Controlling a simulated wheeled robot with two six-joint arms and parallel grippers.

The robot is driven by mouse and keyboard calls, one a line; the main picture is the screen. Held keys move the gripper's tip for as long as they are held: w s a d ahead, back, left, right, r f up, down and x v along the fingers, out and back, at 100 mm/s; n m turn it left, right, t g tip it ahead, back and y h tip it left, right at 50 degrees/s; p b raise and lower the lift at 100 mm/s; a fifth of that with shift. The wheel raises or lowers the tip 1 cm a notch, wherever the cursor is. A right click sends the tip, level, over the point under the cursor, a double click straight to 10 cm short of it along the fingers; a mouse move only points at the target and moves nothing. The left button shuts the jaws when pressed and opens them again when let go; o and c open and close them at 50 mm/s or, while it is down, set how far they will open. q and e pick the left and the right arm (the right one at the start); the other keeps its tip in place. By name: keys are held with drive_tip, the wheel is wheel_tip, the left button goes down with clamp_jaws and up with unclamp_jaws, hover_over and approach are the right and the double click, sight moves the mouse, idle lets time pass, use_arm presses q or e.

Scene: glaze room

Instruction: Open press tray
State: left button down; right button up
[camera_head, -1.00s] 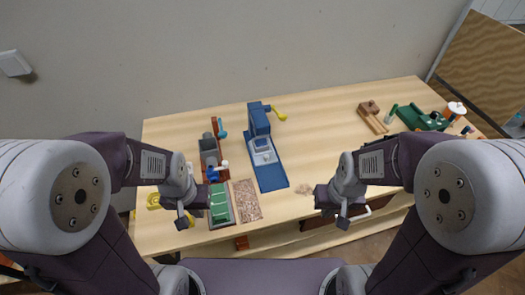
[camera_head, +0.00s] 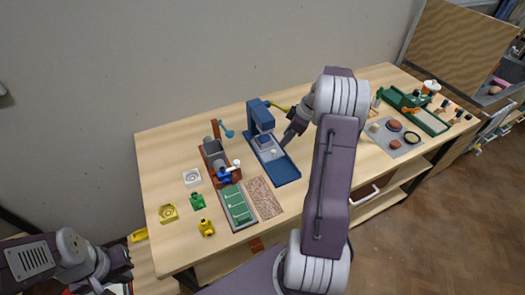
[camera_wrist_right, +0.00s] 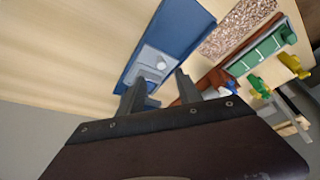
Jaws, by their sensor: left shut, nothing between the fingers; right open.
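The blue press (camera_head: 259,117) stands on the table with its blue base (camera_head: 286,174) running toward the front edge. Its light grey tray (camera_head: 266,146) with a small pale knob (camera_head: 273,152) sits low on the base, under the press head. In the right wrist view the tray (camera_wrist_right: 148,63) and knob (camera_wrist_right: 160,64) lie just beyond the fingertips. My right gripper (camera_head: 287,138) is open and empty, beside the tray's right side; its fingers (camera_wrist_right: 157,82) point at the tray. I cannot tell whether they touch it. My left gripper (camera_head: 122,265) is shut and empty, low at the left, away from the press.
My right arm covers part of the table.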

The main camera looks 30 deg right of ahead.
sight(274, 151)
drive_tip(key=x, duration=0.2)
drive_tip(key=p+x, duration=0.1)
drive_tip(key=x, duration=0.4)
drive_tip(key=shift+w+a+f, duration=0.2)
drive_tip(key=shift+w+a, duration=0.05)
drive_tip(key=shift+a, duration=0.2)
drive_tip(key=shift+w+f, duration=0.1)
drive_tip(key=shift+f, duration=0.45)
drive_tip(key=c, duration=0.4)
clamp_jaws()
